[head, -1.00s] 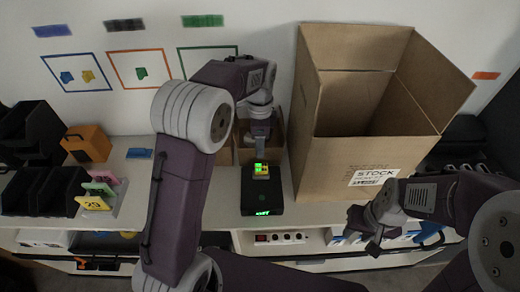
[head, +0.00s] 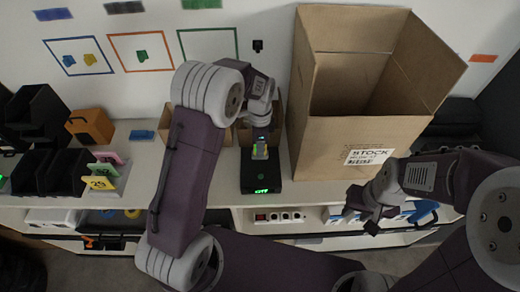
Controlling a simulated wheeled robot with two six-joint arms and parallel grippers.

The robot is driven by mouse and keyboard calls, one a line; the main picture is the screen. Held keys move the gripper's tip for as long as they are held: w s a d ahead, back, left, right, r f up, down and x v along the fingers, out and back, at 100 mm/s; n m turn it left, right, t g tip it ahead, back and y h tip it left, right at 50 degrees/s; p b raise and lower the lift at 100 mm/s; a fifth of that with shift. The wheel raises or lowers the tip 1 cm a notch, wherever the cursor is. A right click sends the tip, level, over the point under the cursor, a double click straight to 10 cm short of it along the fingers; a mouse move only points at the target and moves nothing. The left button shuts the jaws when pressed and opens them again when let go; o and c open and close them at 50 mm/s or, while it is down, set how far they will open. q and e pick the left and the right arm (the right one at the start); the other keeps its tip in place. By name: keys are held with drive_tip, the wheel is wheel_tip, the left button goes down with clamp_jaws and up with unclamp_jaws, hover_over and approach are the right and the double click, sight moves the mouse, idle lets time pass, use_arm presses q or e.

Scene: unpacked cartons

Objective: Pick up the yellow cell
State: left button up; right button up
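A small yellow cell (head: 260,153) stands on a black device (head: 262,180) with a lit green display, on the white worktop left of the big carton. My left gripper (head: 260,145) points down at the cell from above, with its fingertips at the cell's upper part. The fingers hide part of the cell, and I cannot tell whether they are closed on it. My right gripper (head: 362,215) is empty, with its fingers apart, in front of the carton near the worktop's front edge.
A large open carton (head: 340,140) marked STOCK stands right of the device. Smaller open cardboard boxes (head: 276,127) stand behind the device. At the left are black bins (head: 65,170), an orange box (head: 90,125), numbered cards (head: 102,182) and a blue item (head: 142,135). The worktop between is clear.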

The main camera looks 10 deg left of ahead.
use_arm(q)
drive_tip(key=shift+r, duration=0.1)
clamp_jaws()
idle(1.2)
